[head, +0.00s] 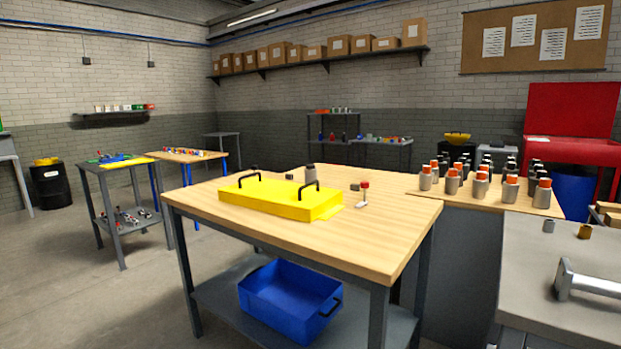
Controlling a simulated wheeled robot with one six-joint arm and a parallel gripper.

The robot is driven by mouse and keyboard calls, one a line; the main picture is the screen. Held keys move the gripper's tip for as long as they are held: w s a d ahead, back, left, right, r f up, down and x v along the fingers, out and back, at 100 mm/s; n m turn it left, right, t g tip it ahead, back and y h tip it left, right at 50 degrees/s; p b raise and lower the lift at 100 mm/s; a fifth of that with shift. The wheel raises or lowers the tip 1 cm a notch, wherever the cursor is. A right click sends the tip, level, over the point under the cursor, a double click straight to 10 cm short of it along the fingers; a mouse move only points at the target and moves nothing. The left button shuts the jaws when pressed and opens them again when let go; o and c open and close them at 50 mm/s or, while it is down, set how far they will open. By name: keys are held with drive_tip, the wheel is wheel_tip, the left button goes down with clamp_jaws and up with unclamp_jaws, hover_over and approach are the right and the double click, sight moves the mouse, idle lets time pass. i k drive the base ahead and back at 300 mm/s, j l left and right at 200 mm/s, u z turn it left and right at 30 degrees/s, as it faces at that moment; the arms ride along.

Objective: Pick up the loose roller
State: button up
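I cannot tell for sure which thing is the loose roller. A small grey cylinder (548,226) stands on the grey bench (520,262) at the right. A small brown cylinder (585,231) is just right of it on the same bench. A silver metal piece with a thick bar (592,281) lies nearer on that bench, cut off by the right edge. A grey cylinder (310,173) also stands at the back of the wooden table (385,245). My gripper is not in view.
A yellow case (275,197) with black handles and a small red-topped part (364,195) are on the wooden table. A blue bin (290,298) sits on its lower shelf. Several orange-capped bottles (481,187) stand behind right. The floor at left (90,290) is clear.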

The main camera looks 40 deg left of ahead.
sight(309, 175)
drive_tip(key=i+j, duration=0.25)
drive_tip(key=j, duration=0.15)
drive_tip(key=i+j, duration=0.2)
drive_tip(key=j, duration=0.2)
drive_tip(key=i+j, duration=0.25)
drive_tip(key=j, duration=0.15)
drive_tip(key=i+j, duration=0.25)
drive_tip(key=j, duration=0.15)
drive_tip(key=i+j, duration=0.25)
drive_tip(key=j, duration=0.15)
drive_tip(key=i+j, duration=0.2)
drive_tip(key=j, duration=0.2)
drive_tip(key=i+j, duration=0.25)
drive_tip(key=j, duration=0.15)
drive_tip(key=i+j, duration=0.25)
drive_tip(key=j, duration=0.15)
